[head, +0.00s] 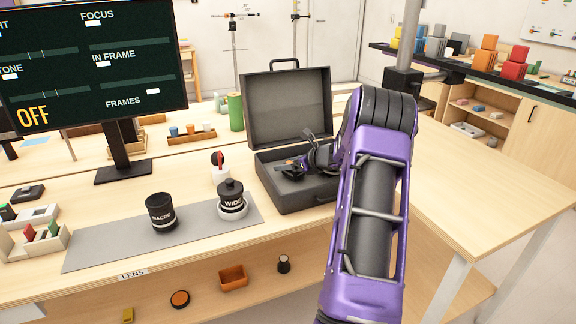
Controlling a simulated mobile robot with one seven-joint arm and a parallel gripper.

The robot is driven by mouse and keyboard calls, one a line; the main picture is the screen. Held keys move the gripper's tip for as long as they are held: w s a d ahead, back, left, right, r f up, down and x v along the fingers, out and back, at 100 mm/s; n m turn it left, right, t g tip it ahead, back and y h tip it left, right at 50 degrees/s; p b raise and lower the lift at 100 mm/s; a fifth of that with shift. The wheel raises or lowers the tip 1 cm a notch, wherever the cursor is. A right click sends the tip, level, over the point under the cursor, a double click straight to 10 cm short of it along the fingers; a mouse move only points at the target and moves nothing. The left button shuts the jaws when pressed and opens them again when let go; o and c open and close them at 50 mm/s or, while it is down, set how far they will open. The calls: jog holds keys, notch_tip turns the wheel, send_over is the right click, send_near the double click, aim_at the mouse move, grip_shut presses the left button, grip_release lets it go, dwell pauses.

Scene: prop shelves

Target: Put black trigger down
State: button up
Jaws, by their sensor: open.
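An open black case (275,204) stands on the wooden bench, its lid raised at the back. My gripper (291,167) reaches into the case from the right, over its left inner part. It is open. A small dark shape with an orange spot shows at the fingertips. I cannot tell whether this is the black trigger or part of my gripper. My arm hides the right side of the case and part of its inside.
A grey mat (110,243) left of the case carries a MACRO lens (160,213) and a WIDE lens (232,203). A red-and-white item (220,170) stands behind them. A monitor (100,75) stands at the back left. Bare bench (480,190) lies right of my arm.

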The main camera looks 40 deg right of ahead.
jog(key=p+v, duration=0.1)
jog(key=v, duration=1)
jog(key=shift+s+r, duration=0.1)
jog(key=shift+s, duration=0.3)
